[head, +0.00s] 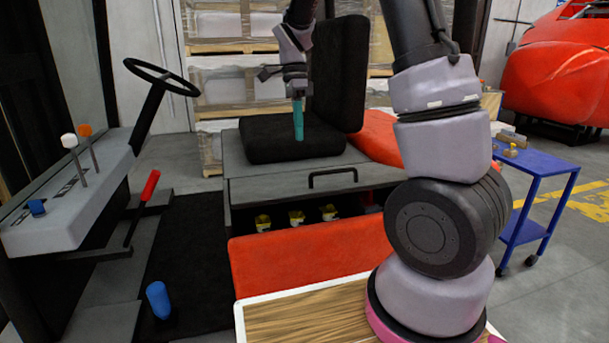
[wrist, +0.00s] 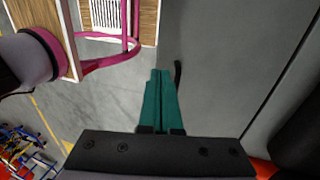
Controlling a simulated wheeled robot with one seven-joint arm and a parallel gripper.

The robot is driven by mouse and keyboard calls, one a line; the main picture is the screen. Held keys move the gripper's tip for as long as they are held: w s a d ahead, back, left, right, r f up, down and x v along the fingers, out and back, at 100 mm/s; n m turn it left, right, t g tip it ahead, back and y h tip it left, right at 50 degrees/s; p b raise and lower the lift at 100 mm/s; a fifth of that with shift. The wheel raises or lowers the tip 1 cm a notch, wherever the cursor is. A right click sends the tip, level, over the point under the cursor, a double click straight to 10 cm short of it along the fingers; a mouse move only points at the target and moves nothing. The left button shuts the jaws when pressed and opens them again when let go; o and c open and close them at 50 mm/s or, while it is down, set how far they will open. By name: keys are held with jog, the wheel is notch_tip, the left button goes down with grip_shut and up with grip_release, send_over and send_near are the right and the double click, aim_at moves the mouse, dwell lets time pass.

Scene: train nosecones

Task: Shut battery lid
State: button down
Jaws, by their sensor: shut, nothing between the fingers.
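The battery lid (head: 265,188) is the grey cover under the black seat, with a black handle (head: 332,178) on its front face. Its lower edge stands above the red front panel, leaving a dark gap where several yellow-topped battery parts (head: 297,217) show. My gripper (head: 298,122) has teal fingers pointing down, shut and empty, in front of the seat and above the lid's handle in the picture. In the wrist view my gripper (wrist: 160,100) is beside the lid's grey surface (wrist: 235,60). A dark curved piece behind the fingertips may be the handle. Contact with the lid cannot be told.
The black seat (head: 290,138) and its backrest (head: 341,75) rise above the lid. A steering wheel (head: 161,77) and red-gripped lever (head: 148,187) stand at left. A blue cart (head: 537,165) stands at right. The red panel (head: 310,250) borders the gap in front.

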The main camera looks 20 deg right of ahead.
aim_at(303, 194)
jog(key=x, duration=1.4)
jog(key=shift+s+a+r, duration=0.1)
